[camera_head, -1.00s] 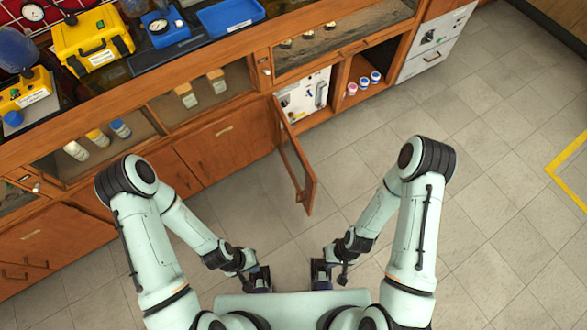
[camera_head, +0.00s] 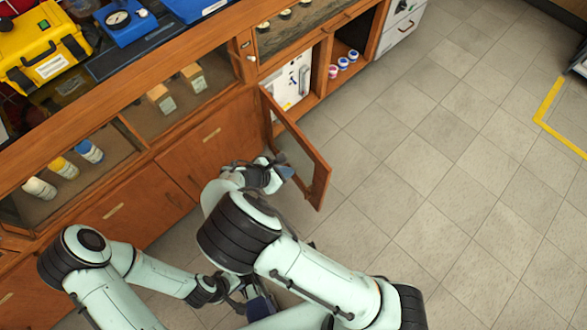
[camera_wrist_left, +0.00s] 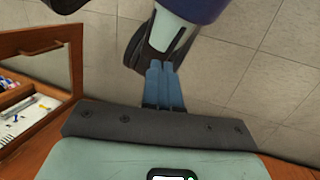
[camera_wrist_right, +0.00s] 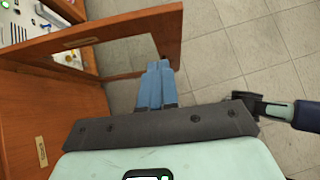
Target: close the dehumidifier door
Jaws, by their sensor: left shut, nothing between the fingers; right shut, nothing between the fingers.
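The dehumidifier door (camera_head: 325,180) is a wooden frame with a clear pane, standing open from the lower cabinet; it also shows in the left wrist view (camera_wrist_left: 60,35) and right wrist view (camera_wrist_right: 125,28). Behind it, the white dehumidifier panel (camera_head: 291,80) sits in its compartment. My right gripper (camera_head: 286,172) is shut and empty, close to the door's outer side; its blue fingertips (camera_wrist_right: 155,85) show near the frame, but contact cannot be told. My left gripper (camera_head: 262,302) is low over the floor, away from the door, its fingers (camera_wrist_left: 163,85) shut and empty.
Closed wooden cabinet fronts (camera_head: 213,150) run left of the door. Small capped jars (camera_head: 343,63) stand in the open compartment to its right. Tiled floor (camera_head: 430,170) to the right is clear. Yellow case (camera_head: 45,45) and blue instruments stand on the bench above.

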